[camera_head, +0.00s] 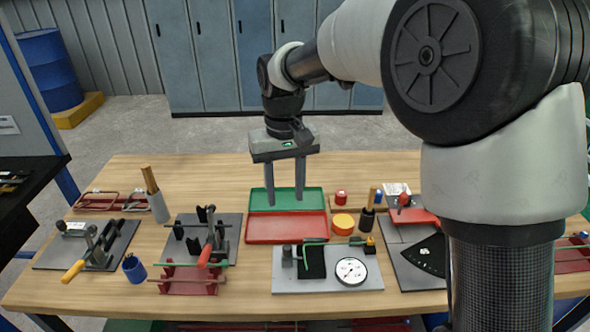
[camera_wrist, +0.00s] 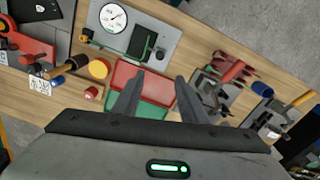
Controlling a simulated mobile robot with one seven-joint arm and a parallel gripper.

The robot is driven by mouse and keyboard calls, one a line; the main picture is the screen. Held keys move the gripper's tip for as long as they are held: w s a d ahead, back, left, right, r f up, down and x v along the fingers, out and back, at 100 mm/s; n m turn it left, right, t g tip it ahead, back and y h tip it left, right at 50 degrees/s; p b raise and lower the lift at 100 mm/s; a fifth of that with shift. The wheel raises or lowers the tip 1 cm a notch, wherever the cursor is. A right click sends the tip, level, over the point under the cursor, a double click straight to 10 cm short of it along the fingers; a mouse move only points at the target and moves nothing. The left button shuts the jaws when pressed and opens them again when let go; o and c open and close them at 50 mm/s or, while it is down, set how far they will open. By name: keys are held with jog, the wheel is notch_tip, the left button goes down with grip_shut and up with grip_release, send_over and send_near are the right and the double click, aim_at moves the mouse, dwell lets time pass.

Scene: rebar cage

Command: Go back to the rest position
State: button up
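My gripper (camera_head: 285,182) hangs pointing down over the green tray (camera_head: 313,201) at the middle of the wooden table. Its two grey fingers are spread apart with nothing visible between them. In the wrist view, the open fingers (camera_wrist: 158,100) reach over the green tray (camera_wrist: 123,112) and the red tray (camera_wrist: 156,86). In the head view the red tray (camera_head: 286,229) lies in front of the green one. Both trays look empty where they show. My arm extends from the right side of the head view.
Around the trays stand a dial gauge plate (camera_head: 285,284), a clamp fixture (camera_head: 206,254), a bending plate (camera_head: 405,270), a yellow round container (camera_head: 342,223), a dark cup with tools (camera_head: 367,221) and a blue cup (camera_head: 134,268). The table's far middle edge is clear. Lockers (camera_head: 210,60) stand behind.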

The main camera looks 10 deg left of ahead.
jog(key=s+d+r+m+t+p, duration=0.2)
jog(key=s+d+r, duration=0.45)
jog(key=d, duration=0.35)
jog(key=s+d+r+m+t+p, duration=0.1)
jog(key=s+d+r+t, duration=0.1)
jog(key=s+d+r, duration=0.6)
jog(key=s+d+f+m+t+p, duration=0.1)
jog(key=s+d+m, duration=0.1)
jog(key=s+d, duration=0.2)
jog(key=d, duration=0.3)
jog(key=shift+s+d+f+t, duration=0.2)
jog(key=shift+d+f+t, duration=0.1)
jog(key=shift+d+f, duration=0.05)
